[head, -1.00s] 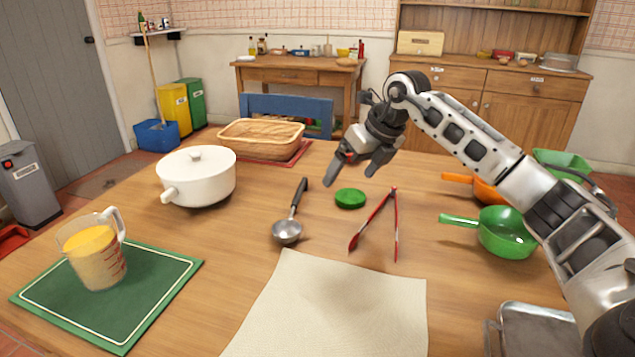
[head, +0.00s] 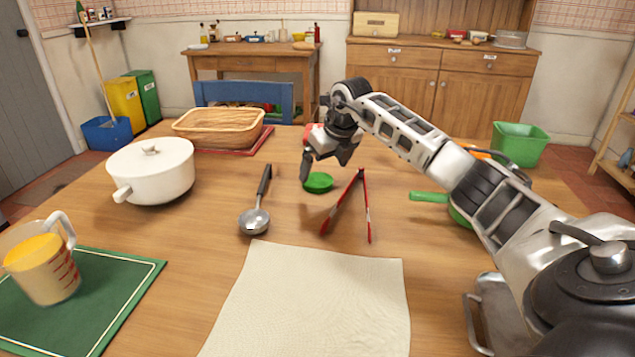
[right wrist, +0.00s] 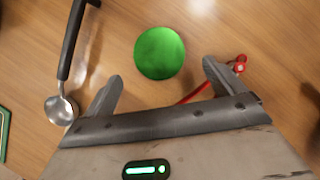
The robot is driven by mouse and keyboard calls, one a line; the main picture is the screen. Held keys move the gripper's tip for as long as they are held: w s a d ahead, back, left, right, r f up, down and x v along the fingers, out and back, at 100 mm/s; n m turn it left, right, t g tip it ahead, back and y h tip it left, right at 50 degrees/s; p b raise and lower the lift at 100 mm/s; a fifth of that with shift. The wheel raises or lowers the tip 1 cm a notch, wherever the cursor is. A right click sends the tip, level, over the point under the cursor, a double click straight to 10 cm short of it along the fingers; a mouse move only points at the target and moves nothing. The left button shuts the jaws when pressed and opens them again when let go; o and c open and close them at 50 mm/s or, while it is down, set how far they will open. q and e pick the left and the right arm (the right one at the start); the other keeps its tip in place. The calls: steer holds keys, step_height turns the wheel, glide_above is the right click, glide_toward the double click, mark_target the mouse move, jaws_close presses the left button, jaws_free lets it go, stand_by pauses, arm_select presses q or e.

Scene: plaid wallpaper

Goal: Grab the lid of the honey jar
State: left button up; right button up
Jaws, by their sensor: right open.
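A round green lid (head: 317,183) lies flat on the wooden table between the ladle and the red tongs. It also shows in the right wrist view (right wrist: 160,53), just ahead of the two fingertips and centred between them. My right gripper (head: 324,168) is open and empty, a little above the table close to the lid. In the right wrist view its fingers (right wrist: 162,76) are spread wider than the lid. No honey jar is seen in these frames. My left gripper is not in view.
A ladle (head: 255,217) lies left of the lid. Red tongs (head: 364,205) lie close to its right. A white pot (head: 151,178), a basket (head: 218,127) and a measuring jug (head: 42,268) stand left. A cloth (head: 308,305) lies in front. A green pan's handle (head: 428,197) is at right.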

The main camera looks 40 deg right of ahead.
mark_target(318, 180)
steer(key=x, duration=0.4)
steer(key=shift+w, duration=0.2)
steer(key=c, duration=1)
